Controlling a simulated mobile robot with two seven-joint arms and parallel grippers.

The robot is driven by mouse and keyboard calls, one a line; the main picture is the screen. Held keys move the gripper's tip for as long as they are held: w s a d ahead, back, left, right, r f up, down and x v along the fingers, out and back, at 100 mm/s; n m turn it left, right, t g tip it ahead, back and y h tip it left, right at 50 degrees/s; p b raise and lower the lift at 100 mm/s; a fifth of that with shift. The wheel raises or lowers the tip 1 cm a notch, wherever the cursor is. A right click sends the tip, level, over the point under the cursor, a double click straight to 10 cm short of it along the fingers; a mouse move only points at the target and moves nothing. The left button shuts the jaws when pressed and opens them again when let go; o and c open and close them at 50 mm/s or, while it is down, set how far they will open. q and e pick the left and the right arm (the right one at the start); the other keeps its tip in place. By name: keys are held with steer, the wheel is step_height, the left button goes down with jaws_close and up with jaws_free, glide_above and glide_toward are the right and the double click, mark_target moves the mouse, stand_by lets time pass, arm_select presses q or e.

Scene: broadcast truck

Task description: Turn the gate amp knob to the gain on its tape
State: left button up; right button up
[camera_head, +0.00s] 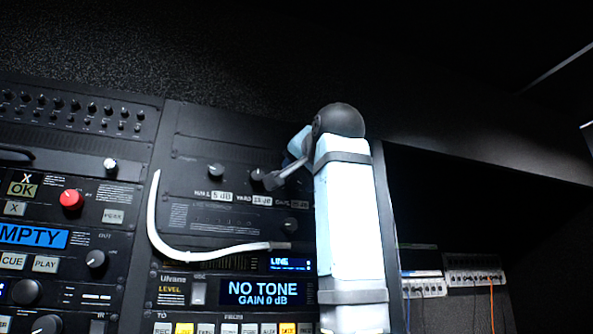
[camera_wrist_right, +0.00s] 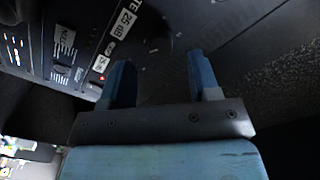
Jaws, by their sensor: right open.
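The amp panel (camera_head: 200,165) is a dark rack unit with knobs over white tapes. The wall knob (camera_head: 216,171) is above a tape reading 5 dB, and the yard knob (camera_head: 257,174) is above a tape that seems to read 15 dB. The gate tape (camera_head: 299,204) is dim; in the right wrist view, it (camera_wrist_right: 124,21) reads 25 dB. My left gripper is not in view.
A display (camera_head: 262,292) below reads NO TONE, GAIN 0 dB. A white curved cable (camera_head: 160,235) hangs before the panel. Patch panels with cables (camera_head: 474,275) stand at the lower right, beneath a dark open space.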

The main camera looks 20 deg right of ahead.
mark_target(295, 180)
steer(key=w, duration=0.3)
steer(key=shift+r+p, duration=0.15)
steer(key=shift+p, duration=0.25)
steer(key=shift+w, duration=0.65)
steer(key=shift+c, duration=0.5)
steer(key=c, duration=0.8)
